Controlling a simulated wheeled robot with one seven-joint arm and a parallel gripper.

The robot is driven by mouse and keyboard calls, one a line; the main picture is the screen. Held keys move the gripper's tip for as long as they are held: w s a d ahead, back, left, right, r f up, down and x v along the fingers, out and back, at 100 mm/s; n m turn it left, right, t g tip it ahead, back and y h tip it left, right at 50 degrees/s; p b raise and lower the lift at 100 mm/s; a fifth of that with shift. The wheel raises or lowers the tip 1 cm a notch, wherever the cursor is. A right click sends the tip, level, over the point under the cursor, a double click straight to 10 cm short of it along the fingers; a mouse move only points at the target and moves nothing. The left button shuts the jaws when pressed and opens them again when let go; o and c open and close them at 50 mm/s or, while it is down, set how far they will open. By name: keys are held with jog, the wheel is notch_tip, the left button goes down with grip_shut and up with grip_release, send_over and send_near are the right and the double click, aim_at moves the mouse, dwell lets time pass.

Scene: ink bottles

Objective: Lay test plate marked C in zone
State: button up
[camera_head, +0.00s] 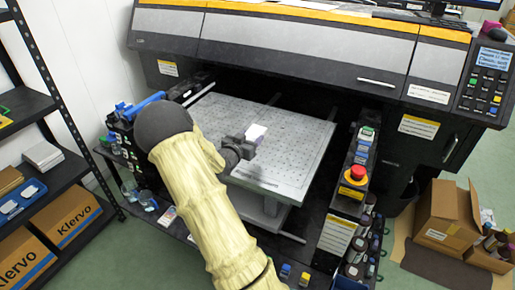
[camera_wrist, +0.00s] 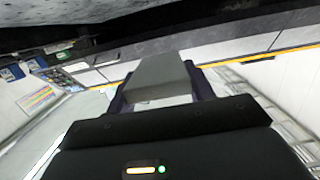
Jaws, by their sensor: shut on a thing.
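My gripper (camera_head: 246,144) is over the grey printer bed (camera_head: 300,145) in the head view. The plate appears tilted in the fingers and above the bed, though the exact gap cannot be told. No letter C can be read on it. No zone marking can be made out clearly on the bed, and my arm hides part of its left side.
The large printer (camera_head: 290,45) stands behind and overhangs the bed. A red emergency button (camera_head: 356,174) is on the panel to the right. A shelf (camera_head: 70,175) is at left, an open cardboard box (camera_head: 446,217) at right. The bed's right part is clear.

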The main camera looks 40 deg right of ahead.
jog(key=shift+f, duration=3.1)
jog(key=shift+f, duration=0.1)
jog(key=shift+f, duration=0.4)
notch_tip(320, 180, down, 2)
jog(key=shift+w+a+f+p, duration=0.1)
jog(key=shift+w+f+p, duration=0.05)
jog(key=shift+p, duration=0.2)
jog(key=shift+f, duration=0.25)
jog(key=shift+s, duration=0.2)
